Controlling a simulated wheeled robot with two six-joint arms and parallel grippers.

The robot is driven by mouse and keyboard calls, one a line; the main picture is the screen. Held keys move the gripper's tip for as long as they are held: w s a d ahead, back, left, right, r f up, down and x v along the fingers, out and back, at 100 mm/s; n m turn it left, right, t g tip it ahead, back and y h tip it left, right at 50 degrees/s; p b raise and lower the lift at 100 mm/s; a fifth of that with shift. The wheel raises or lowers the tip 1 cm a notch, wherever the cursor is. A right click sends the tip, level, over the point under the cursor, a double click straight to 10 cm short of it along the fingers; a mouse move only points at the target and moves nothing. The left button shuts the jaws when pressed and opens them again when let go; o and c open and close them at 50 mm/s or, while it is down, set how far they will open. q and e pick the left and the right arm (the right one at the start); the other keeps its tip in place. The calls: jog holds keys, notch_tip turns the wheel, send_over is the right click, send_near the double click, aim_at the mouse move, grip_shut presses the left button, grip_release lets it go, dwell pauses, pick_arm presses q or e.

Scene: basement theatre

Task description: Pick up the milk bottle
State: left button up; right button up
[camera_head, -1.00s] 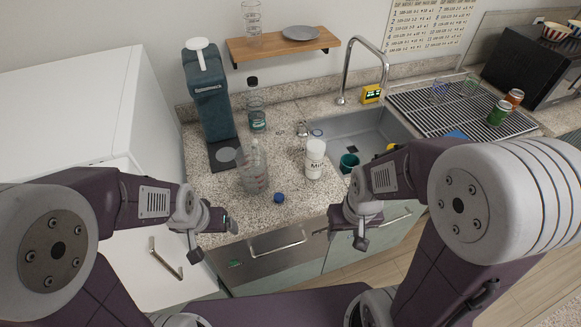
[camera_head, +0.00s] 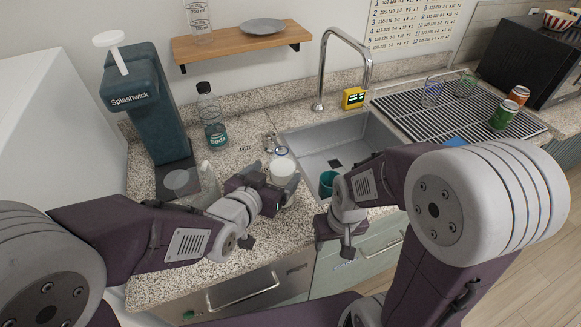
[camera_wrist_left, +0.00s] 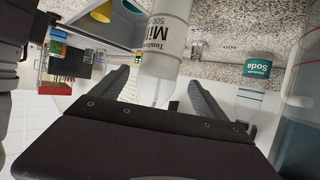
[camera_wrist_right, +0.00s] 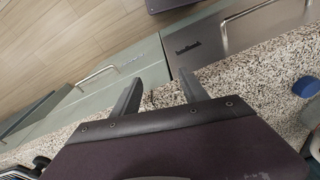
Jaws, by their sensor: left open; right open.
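The milk bottle (camera_head: 283,169) stands on the speckled counter near the sink. Its white top shows in the head view, and my left gripper hides its lower part. My right gripper (camera_head: 343,238) is open and empty, low in front of the counter edge. The right wrist view shows nothing between its fingers (camera_wrist_right: 160,82).
A soda bottle (camera_head: 212,120) and a Splashwick dispenser (camera_head: 146,110) stand behind. The sink (camera_head: 345,135) with a teal cup (camera_head: 327,184) is to the right. A shelf (camera_head: 240,42) hangs above.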

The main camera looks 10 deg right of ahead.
pick_arm(q)
jog(key=shift+s, duration=0.35)
jog(key=x, duration=0.4)
jog(key=shift+a, duration=0.1)
jog(key=x, duration=0.4)
jog(key=shift+w+f+p, duration=0.1)
jog(key=shift+f+p, duration=0.15)
jog(key=shift+p, duration=0.05)
jog(key=shift+s+r, duration=0.15)
jog(key=shift+s, duration=0.05)
jog(key=c, duration=0.8)
grip_shut()
pick_arm(e)
jog(key=shift+s+a+r, duration=0.35)
jog(key=shift+s+r, duration=0.2)
jog(key=shift+s, duration=0.1)
pick_arm(q)
jog(key=shift+w+r, duration=0.1)
jog(key=shift+r, duration=0.05)
pick_arm(e)
jog(key=shift+r, duration=0.1)
